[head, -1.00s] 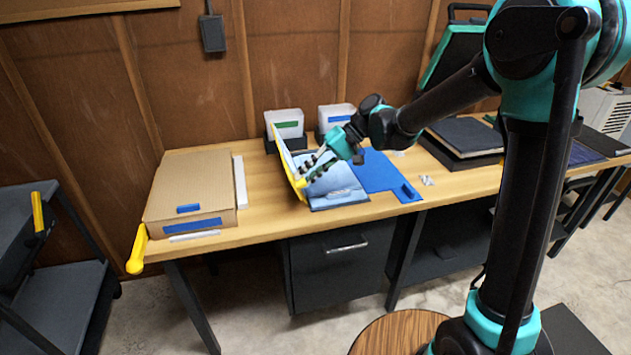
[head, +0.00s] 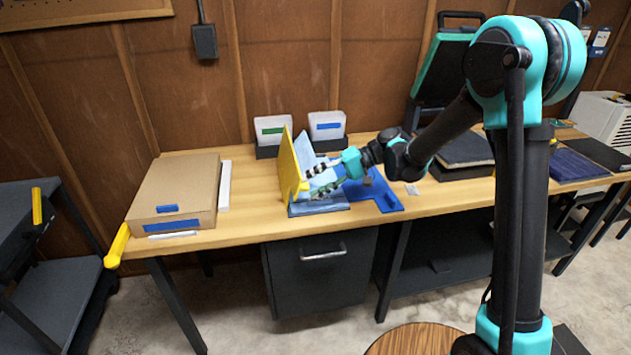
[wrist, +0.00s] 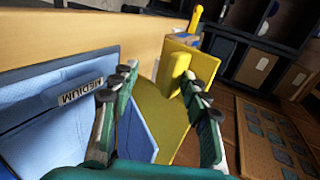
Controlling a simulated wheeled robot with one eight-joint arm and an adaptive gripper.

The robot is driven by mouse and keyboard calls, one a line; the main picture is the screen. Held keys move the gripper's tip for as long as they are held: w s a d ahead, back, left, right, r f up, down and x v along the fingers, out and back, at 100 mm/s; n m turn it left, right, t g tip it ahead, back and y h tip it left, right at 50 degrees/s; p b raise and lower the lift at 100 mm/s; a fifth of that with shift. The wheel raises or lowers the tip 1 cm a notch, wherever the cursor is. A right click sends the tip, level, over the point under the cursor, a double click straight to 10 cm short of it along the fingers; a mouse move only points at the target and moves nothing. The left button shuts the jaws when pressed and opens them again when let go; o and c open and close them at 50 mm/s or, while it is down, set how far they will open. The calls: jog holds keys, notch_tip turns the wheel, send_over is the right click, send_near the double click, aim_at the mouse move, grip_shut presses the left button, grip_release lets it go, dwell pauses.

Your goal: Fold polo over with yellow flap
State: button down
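The yellow flap (head: 286,168) stands up steeply at the left of the folding board in the head view. In the wrist view its yellow panel (wrist: 160,128) lies beyond my fingers, with a raised yellow tab (wrist: 173,76) between them. The light blue polo (head: 306,150) shows behind the flap, part of it lifted with it. In the wrist view the polo (wrist: 52,135) fills the left side, with a "MEDIUM" label (wrist: 80,91). My gripper (head: 312,184) is at the flap's right side. Its fingers (wrist: 160,92) are spread apart; contact with the tab cannot be told.
Blue board panels (head: 385,200) lie to the right of my gripper. Two white bins (head: 270,129) stand behind. Dark trays (head: 462,172) stand farther right.

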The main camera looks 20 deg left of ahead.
jog(key=c, duration=2.2)
grip_release()
jog(key=shift+s+f+h, duration=0.3)
jog(key=shift+f, duration=0.25)
jog(key=shift+d, duration=0.1)
jog(key=shift+c, duration=0.4)
jog(key=o, duration=1)
jog(key=shift+f, duration=0.1)
jog(key=shift+o, duration=0.4)
jog(key=shift+w+a, duration=0.1)
jog(key=shift+a, duration=0.15)
jog(key=shift+c, duration=0.5)
